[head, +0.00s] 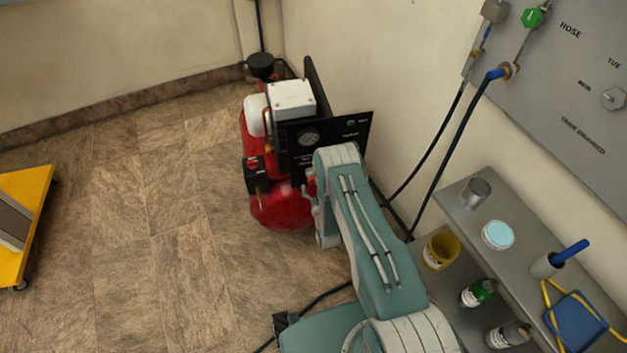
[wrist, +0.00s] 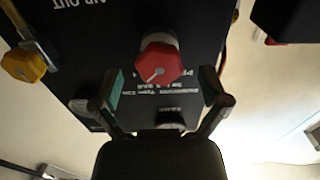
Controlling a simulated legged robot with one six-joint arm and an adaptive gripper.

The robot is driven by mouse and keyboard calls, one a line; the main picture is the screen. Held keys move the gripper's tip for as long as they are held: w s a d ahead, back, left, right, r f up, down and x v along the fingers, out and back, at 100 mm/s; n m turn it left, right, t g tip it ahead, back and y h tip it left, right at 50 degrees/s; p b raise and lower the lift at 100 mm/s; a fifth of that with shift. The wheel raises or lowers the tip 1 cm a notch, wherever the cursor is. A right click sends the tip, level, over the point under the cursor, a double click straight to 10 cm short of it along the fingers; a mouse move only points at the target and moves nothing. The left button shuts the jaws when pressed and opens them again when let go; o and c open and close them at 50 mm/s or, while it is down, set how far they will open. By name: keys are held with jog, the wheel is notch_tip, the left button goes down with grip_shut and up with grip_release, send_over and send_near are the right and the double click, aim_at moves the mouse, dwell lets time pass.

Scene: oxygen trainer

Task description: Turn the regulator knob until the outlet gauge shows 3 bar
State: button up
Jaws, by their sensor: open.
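The red regulator knob (wrist: 160,66) shows in the wrist view on the black panel (wrist: 85,45), with a pale mark on its face. The panel lettering appears upside down there. My gripper (wrist: 160,88) is open; its two fingertips stand either side of the knob's line, a little below it in the picture, apparently not touching it. In the head view the black panel (head: 362,127) stands on the red compressor, with a round gauge (head: 308,137) whose reading is too small to make out. My arm hides the panel's lower part and the knob there.
A yellow knob (wrist: 22,64) is at the wrist view's left. In the head view, a metal shelf (head: 455,205) with tins and bottles stands right of my arm, below a grey wall panel (head: 560,80) with hoses. A yellow cart (head: 36,185) is at left; the floor between is clear.

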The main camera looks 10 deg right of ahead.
jog(key=shift+w, duration=1.15)
jog(key=shift+c, duration=0.3)
jog(key=c, duration=1.1)
jog(key=shift+m, duration=0.3)
jog(key=m, duration=0.4)
jog(key=shift+m, duration=0.3)
jog(key=m, duration=0.4)
jog(key=shift+m, duration=0.4)
